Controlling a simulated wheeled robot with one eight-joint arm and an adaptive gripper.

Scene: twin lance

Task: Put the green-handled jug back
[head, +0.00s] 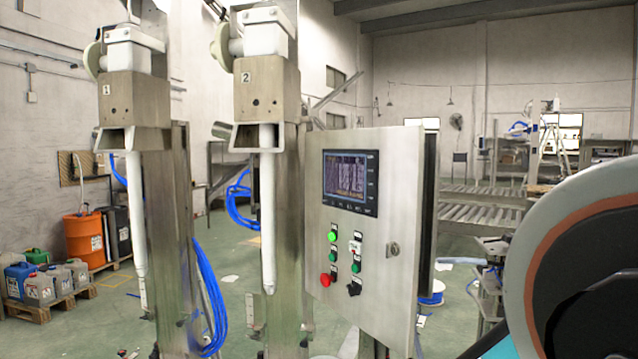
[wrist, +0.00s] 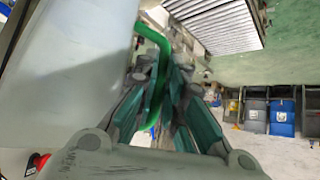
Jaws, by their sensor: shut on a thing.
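The jug (wrist: 75,65) fills the left side of the wrist view as a large pale body, close to the camera and partly cut off by the frame. Its green handle (wrist: 153,38) curves down from the jug's edge into my gripper (wrist: 162,85). My gripper's two fingers are shut on the green handle. The lower part of the handle is partly hidden between the fingers. The jug's base and whatever lies under it are out of view. I cannot make out the jug or my gripper in the head view.
In the head view, two steel lance columns (head: 163,220) (head: 283,200) and a control cabinet (head: 365,235) stand close ahead. An orange drum (head: 85,238) and a pallet of containers (head: 40,310) are at left. Several bins (wrist: 283,112) show at right in the wrist view, beyond open green floor (wrist: 290,45).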

